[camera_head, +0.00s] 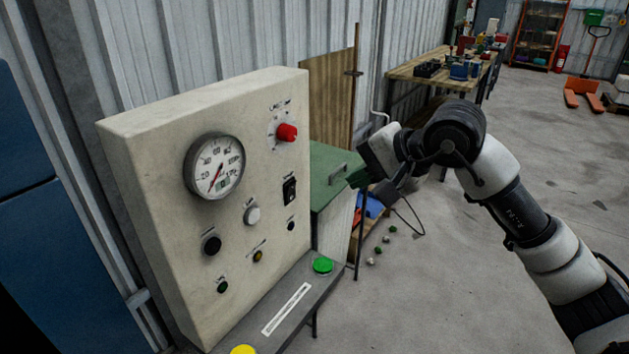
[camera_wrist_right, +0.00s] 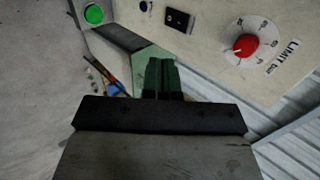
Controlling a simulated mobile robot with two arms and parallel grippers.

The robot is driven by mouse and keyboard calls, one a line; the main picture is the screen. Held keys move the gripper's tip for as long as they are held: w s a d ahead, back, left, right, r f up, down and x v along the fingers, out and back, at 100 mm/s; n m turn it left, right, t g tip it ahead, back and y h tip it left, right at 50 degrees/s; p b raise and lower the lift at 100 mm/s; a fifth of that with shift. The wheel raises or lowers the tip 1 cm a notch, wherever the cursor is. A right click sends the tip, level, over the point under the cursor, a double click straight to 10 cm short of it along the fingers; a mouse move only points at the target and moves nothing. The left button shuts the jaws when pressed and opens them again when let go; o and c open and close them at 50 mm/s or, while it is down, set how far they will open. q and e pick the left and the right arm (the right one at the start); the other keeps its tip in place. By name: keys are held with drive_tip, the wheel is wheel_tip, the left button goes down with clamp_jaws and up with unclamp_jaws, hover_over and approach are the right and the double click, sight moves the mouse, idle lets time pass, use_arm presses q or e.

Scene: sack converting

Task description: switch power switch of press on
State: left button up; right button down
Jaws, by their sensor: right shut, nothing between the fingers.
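The press control panel (camera_head: 160,150) is a cream box with a round gauge (camera_head: 214,166), a red knob (camera_head: 287,132) and several small buttons. A black rocker switch (camera_head: 290,191) sits below the red knob; it also shows in the right wrist view (camera_wrist_right: 178,21). I cannot tell which way it is set. My right gripper (camera_head: 357,178) is to the right of the panel, apart from it, with its green fingers shut and empty. In the right wrist view its fingertips (camera_wrist_right: 162,62) are below the switch. My left gripper is not in view.
A sloped ledge under the panel carries a green button (camera_head: 323,265) and a yellow button (camera_head: 243,350). A workbench (camera_head: 425,72) is farther back. Open floor lies to the right.

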sight(292, 189)
drive_tip(key=p+x, duration=0.1)
drive_tip(key=x, duration=0.3)
drive_tip(key=r+p+x, duration=0.1)
drive_tip(key=p+x, duration=0.1)
drive_tip(key=x, duration=0.2)
drive_tip(key=w+a+p+x, duration=0.1)
drive_tip(key=x, duration=0.3)
drive_tip(key=shift+r+p, duration=0.35)
drive_tip(key=shift+p, duration=0.05)
drive_tip(key=shift+w+a+f, duration=0.1)
drive_tip(key=shift+w+a, duration=0.25)
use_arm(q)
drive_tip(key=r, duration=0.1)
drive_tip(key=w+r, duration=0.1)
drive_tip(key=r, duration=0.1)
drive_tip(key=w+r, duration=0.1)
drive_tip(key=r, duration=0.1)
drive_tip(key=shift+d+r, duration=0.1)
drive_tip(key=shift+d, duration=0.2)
use_arm(e)
drive_tip(key=shift+w+a+g+h, duration=0.2)
drive_tip(key=shift+a+g+h, duration=0.1)
drive_tip(key=shift+h, duration=0.1)
